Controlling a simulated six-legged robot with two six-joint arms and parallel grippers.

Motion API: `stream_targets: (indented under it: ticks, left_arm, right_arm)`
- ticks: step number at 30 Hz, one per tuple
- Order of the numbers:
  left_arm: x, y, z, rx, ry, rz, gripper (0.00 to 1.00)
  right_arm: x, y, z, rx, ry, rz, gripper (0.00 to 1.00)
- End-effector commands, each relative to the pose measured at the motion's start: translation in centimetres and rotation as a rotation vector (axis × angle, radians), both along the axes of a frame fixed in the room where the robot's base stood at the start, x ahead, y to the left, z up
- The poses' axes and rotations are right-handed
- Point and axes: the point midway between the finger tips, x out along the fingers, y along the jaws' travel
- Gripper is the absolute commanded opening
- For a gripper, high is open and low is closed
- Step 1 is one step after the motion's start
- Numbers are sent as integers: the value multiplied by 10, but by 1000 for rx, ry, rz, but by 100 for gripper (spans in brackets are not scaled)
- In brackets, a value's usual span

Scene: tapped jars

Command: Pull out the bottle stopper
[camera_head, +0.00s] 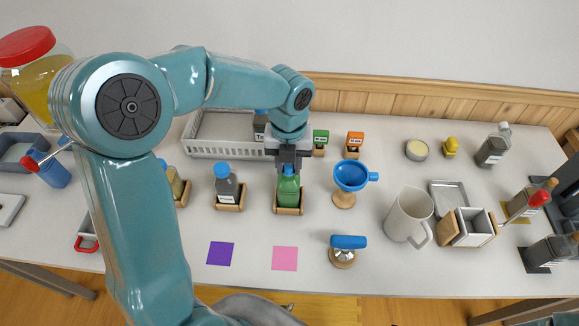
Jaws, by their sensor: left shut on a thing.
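A green bottle (289,190) stands upright in a small wooden holder (289,211) in the middle of the table. My left gripper (289,168) points down over its top and is shut at the bottle's mouth. The stopper is hidden between the jaws, so I cannot tell how far it sits in the neck. A grey bottle with a blue stopper (226,184) stands in a similar holder just to the left. My right gripper is not in view.
A blue funnel (350,176) on a wooden stand and a white mug (408,216) are to the right. A grey basket (222,129) is behind. Purple (220,254) and pink (285,258) squares lie in front, with clear table around them.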

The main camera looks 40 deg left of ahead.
Motion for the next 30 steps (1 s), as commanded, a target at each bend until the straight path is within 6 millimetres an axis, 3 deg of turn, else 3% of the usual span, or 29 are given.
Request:
stream_targets:
  ticks: [14, 30]
  left_arm:
    - [0, 0, 5, 0, -2, 0, 0]
    - [0, 0, 24, 0, -2, 0, 0]
  right_arm:
    - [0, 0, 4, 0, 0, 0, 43]
    - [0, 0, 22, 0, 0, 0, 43]
